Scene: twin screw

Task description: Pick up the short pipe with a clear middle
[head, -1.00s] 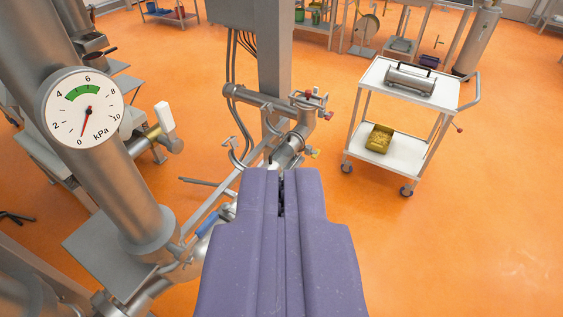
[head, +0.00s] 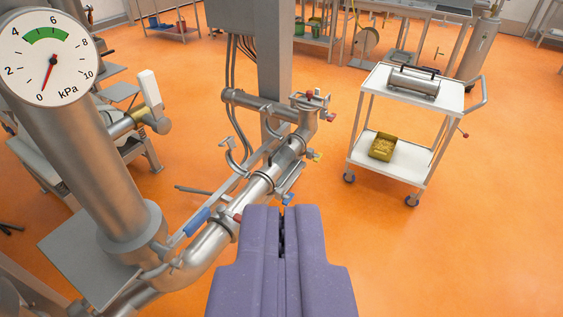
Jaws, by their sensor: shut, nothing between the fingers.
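A short silver cylinder (head: 413,83) lies on its side on the top shelf of a white trolley (head: 455,97) at the upper right. It has a dark part along its upper back edge. I cannot make out a clear middle at this size, so I cannot tell for sure that it is the short pipe. My purple gripper (head: 282,212) is at the bottom centre, shut and empty. It is well to the left of the trolley and apart from the cylinder. Its tips overlap the steel pipework in the picture.
Steel pipework with clamps (head: 262,183) and a large pressure gauge (head: 45,57) on a thick column fill the left. A grey post (head: 276,70) stands behind. The orange floor (head: 480,240) is open at the right.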

